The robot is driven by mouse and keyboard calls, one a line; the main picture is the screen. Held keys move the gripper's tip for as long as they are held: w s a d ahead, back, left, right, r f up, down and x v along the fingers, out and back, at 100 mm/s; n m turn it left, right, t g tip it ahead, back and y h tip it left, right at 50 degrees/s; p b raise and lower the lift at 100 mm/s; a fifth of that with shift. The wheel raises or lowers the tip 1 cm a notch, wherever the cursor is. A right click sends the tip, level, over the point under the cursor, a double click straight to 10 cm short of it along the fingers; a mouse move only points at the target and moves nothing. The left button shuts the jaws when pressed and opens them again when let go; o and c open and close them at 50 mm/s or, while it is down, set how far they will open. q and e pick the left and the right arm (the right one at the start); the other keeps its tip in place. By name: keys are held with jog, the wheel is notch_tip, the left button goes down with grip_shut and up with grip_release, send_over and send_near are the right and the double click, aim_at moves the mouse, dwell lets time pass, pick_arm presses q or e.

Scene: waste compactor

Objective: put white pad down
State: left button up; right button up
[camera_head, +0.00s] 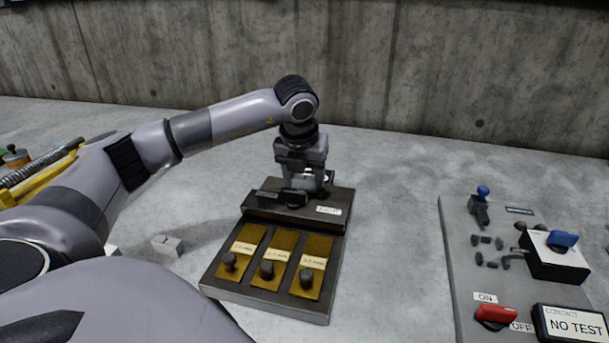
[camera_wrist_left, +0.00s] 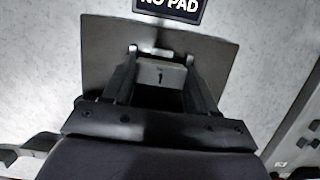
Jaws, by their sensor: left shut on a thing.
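My left gripper (camera_head: 303,184) points down over the raised back part of a dark fixture (camera_head: 258,207). In the left wrist view my gripper (camera_wrist_left: 162,72) is shut on a pale block with a small dark mark, the white pad (camera_wrist_left: 160,74). Its fingers stand on either side of the pad. A dark square plate (camera_wrist_left: 215,62) lies below or behind the pad. I cannot tell whether the pad touches it. In the head view only a little of the pad shows between the fingers. My right gripper is not in view.
A "NO PAD" display (camera_wrist_left: 172,8) stands beyond the plate. The fixture's front has three brass plates with dark knobs (camera_head: 267,270). A small pale block (camera_head: 167,246) lies left of it. A grey control panel (camera_head: 455,250) with a red switch (camera_head: 495,314) is right, with clear tabletop between.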

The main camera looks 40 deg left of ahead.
pick_arm(q)
jog(key=shift+f, duration=0.35)
